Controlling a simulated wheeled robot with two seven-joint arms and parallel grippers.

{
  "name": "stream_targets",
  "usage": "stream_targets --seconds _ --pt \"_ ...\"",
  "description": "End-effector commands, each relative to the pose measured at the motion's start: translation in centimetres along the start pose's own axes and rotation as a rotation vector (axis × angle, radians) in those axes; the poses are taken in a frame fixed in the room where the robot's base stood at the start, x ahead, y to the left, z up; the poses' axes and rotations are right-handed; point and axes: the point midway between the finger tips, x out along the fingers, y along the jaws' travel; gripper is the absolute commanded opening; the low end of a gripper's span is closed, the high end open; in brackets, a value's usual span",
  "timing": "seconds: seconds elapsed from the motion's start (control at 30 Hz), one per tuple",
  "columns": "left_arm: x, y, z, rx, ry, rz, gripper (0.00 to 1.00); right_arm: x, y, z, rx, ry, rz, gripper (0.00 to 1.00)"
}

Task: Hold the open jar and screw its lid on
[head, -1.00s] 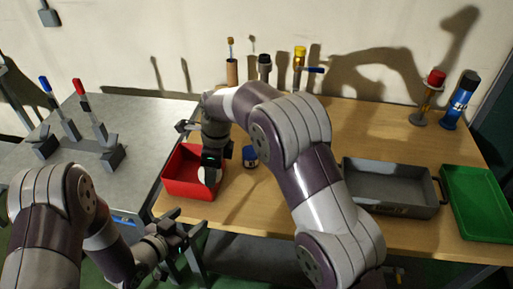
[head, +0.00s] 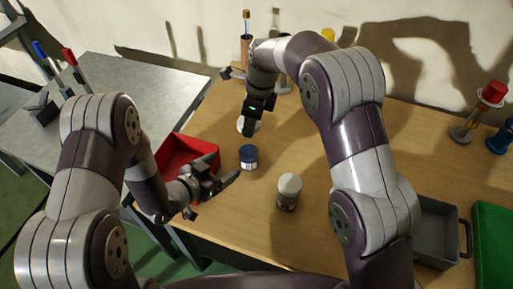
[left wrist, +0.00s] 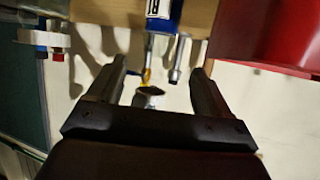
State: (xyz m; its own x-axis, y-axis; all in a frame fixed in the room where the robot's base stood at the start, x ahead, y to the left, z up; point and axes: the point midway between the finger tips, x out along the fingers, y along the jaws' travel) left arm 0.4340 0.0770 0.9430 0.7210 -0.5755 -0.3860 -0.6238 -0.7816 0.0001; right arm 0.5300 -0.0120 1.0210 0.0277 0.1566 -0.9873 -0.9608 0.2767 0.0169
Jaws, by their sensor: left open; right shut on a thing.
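A small dark blue jar (head: 249,158) with a pale label band stands on the wooden table. In the left wrist view its blue body and white label (left wrist: 163,14) show at the top edge, beyond the fingertips. My left gripper (head: 226,172) is open and empty, just left of and in front of the blue jar; its spread fingers also show in the left wrist view (left wrist: 160,66). My right gripper (head: 249,128) points down behind the blue jar. It is shut on a pale round thing (head: 241,125), perhaps the lid, mostly hidden by the fingers.
A red bin (head: 187,150) lies left of the blue jar, partly behind my left arm. A pale-topped jar (head: 289,192) stands to the right, in front. A grey tray (head: 437,235) and a green tray (head: 495,240) lie at far right. Table between is clear.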

Motion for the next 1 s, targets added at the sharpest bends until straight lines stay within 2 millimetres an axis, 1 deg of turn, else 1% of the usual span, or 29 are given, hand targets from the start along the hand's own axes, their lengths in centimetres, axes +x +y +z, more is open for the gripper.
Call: stream_targets --seconds 0.27,0.37,0.47,0.8,0.9,1.0 --pt "0.1 0.0 0.0 0.0 0.0 0.0 0.79 0.0 0.0 0.0 0.0 0.0 0.0 0.2" --pt "0.6 0.0 0.0 0.001 0.0 0.002 0.79 0.0 0.0 0.0 0.0 0.0 0.0 0.2" --pt "1.9 0.1 0.0 0.002 -0.001 0.003 0.79 0.0 0.0 0.0 0.0 0.0 0.0 0.2" --pt "8.5 0.1 0.0 0.002 0.0 0.002 0.79 0.0 0.0 0.0 0.0 0.0 0.0 0.2" --pt "10.1 0.1 0.0 0.001 -0.001 0.002 0.79 0.0 0.0 0.0 0.0 0.0 0.0 0.2" --pt "11.1 0.0 0.0 0.0 0.0 0.0 0.79 0.0 0.0 0.0 0.0 0.0 0.0 0.2"
